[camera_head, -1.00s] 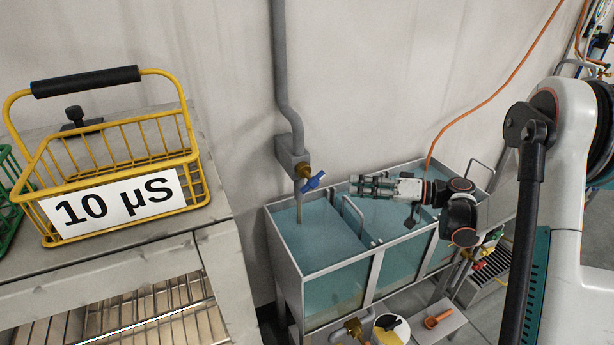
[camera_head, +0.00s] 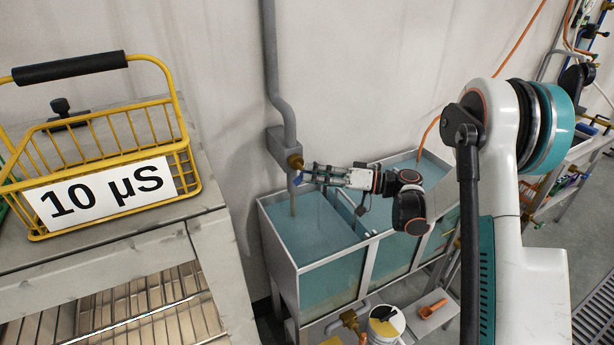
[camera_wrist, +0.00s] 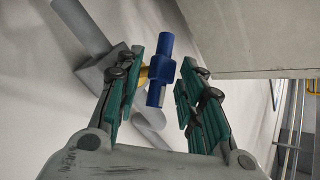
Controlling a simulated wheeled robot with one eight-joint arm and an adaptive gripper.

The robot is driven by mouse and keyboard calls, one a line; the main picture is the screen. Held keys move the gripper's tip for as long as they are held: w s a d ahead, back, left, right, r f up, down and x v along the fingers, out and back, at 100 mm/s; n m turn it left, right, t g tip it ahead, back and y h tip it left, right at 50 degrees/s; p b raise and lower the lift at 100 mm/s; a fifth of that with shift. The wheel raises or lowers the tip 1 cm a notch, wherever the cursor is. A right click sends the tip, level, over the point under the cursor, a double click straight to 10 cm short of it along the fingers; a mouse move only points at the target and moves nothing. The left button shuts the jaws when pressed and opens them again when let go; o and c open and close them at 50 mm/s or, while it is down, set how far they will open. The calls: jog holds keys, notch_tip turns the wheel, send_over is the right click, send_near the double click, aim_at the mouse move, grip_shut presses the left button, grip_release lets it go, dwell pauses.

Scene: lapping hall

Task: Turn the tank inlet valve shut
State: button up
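The tank inlet valve has a blue handle (camera_wrist: 161,66) on a brass body (camera_head: 295,161), fixed to a grey wall pipe (camera_head: 270,60). In the head view my gripper (camera_head: 306,173) is at the valve and hides much of the handle; a small blue part (camera_head: 297,179) shows. In the wrist view my gripper (camera_wrist: 164,76) is open, with a green-padded finger on either side of the handle. I see gaps beside the handle, and neither finger clearly touches it. The steel tank (camera_head: 279,246) with bluish water stands below.
A yellow wire basket (camera_head: 186,170) marked "10 µS" stands on a metal cabinet (camera_head: 150,232) at left. Below the tank are a white bucket (camera_head: 384,333) and an orange scoop (camera_head: 432,309). An orange hose (camera_head: 497,80) runs along the wall at right.

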jog(key=shift+x, duration=1.25)
jog(key=shift+c, duration=0.5)
grip_shut()
jog(key=shift+f+b, duration=0.15)
jog(key=shift+b, duration=0.5)
jog(key=m+t+y+b, duration=0.1)
jog(key=m+y+b, duration=0.1)
jog(key=b, duration=0.1)
jog(key=shift+f, duration=0.15)
jog(key=m+t+y+b, duration=0.2)
jog(key=m+b, duration=0.1)
jog(key=shift+m+b, duration=0.3)
jog(key=shift+b, duration=0.1)
jog(key=shift+r+t, duration=0.2)
jog(key=shift+t, duration=0.2)
